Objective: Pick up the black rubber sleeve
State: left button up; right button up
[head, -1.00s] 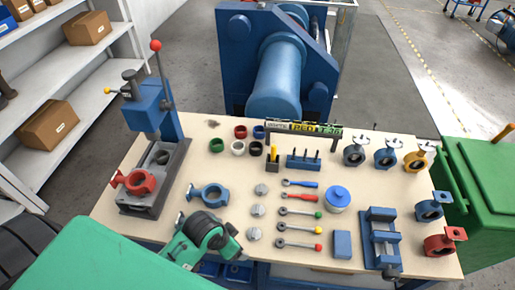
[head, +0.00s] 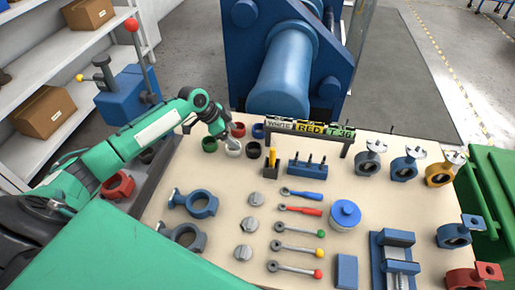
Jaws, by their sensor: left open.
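The black rubber sleeve (head: 253,149) stands on the far part of the workbench, at the right end of the front row of sleeves. The white sleeve (head: 233,149) is just left of it and the green sleeve (head: 209,145) is farther left. A red sleeve (head: 238,129) and a blue sleeve (head: 258,130) stand behind. My left gripper (head: 228,131) is open over the sleeve group, near the white and red sleeves and up and left of the black one. Its fingertips are small and hard to make out. My right gripper is out of view.
A sign rack (head: 310,128) and a blue pin holder (head: 307,168) stand right of the sleeves. Several wrenches and valve bodies lie nearer.

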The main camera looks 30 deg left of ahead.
pick_arm(q)
jog(key=w, duration=0.1)
jog(key=p, duration=0.2)
send_near(253, 147)
jog(key=d, duration=0.2)
jog(key=s+d+f, duration=0.1)
jog(key=shift+w+d+f, duration=0.15)
jog(key=shift+f, duration=0.2)
jog(key=shift+w+d+f, duration=0.1)
jog(key=shift+d+f, duration=0.1)
jog(key=p+x, duration=0.1)
jog(key=x, duration=0.2)
jog(key=shift+w+d+p, duration=0.15)
jog(key=shift+p, duration=0.15)
jog(key=shift+w+d+f, duration=0.1)
jog(key=shift+d+f, duration=0.05)
jog(key=shift+f, duration=0.4)
jog(key=c, duration=1.1)
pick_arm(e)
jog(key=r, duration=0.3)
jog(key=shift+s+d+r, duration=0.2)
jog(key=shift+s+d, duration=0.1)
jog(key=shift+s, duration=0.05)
